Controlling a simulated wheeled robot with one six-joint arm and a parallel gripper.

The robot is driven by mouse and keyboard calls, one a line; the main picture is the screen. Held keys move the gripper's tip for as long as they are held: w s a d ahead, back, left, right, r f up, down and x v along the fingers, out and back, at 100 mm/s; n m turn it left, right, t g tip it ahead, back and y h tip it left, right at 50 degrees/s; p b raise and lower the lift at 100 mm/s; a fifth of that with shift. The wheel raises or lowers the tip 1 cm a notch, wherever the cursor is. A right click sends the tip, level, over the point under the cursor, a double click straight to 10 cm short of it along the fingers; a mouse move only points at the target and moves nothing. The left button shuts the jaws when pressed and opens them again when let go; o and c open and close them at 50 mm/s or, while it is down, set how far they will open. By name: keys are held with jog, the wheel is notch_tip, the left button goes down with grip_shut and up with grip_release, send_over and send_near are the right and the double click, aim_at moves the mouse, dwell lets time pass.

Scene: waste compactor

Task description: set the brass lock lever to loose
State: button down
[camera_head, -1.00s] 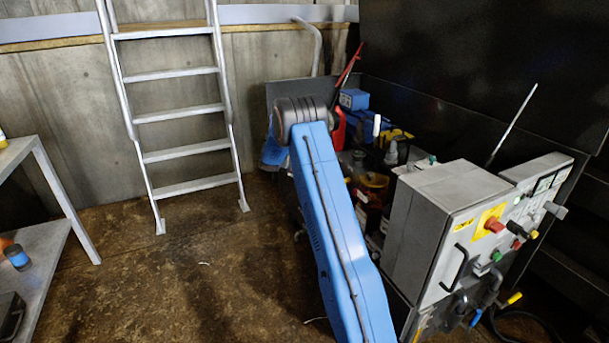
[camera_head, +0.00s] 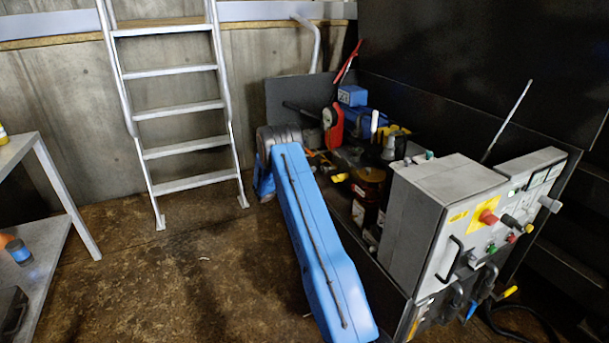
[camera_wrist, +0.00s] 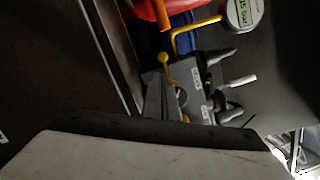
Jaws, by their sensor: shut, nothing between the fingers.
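A brass-yellow lever with a round knob (camera_wrist: 163,59) shows in the wrist view, beside a dark block with two small white labels (camera_wrist: 196,78). I take it for the lock lever. The label text is too small to read, so its setting cannot be told. My gripper (camera_wrist: 159,78) points up from the bottom of the wrist view, its narrow grey fingers shut and empty. The fingertips lie just below the knob in the picture; whether they touch it I cannot tell. In the head view my blue arm hides the gripper, and I cannot make out the lever.
A yellow bent pipe (camera_wrist: 188,36), a round digital gauge (camera_wrist: 242,13) and dark and white levers crowd the wrist view. In the head view, a grey control cabinet (camera_head: 432,215) stands right of my arm. A ladder (camera_head: 186,148) is behind; floor at left is open.

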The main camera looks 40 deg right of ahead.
jog(key=shift+s+d+r, duration=0.1)
jog(key=shift+d, duration=1.15)
jog(key=shift+s+d+r, duration=0.1)
jog(key=shift+d, duration=1.15)
jog(key=shift+w+d+r+m, duration=0.1)
jog(key=shift+w+r+m, duration=0.25)
jog(key=shift+r+m, duration=0.2)
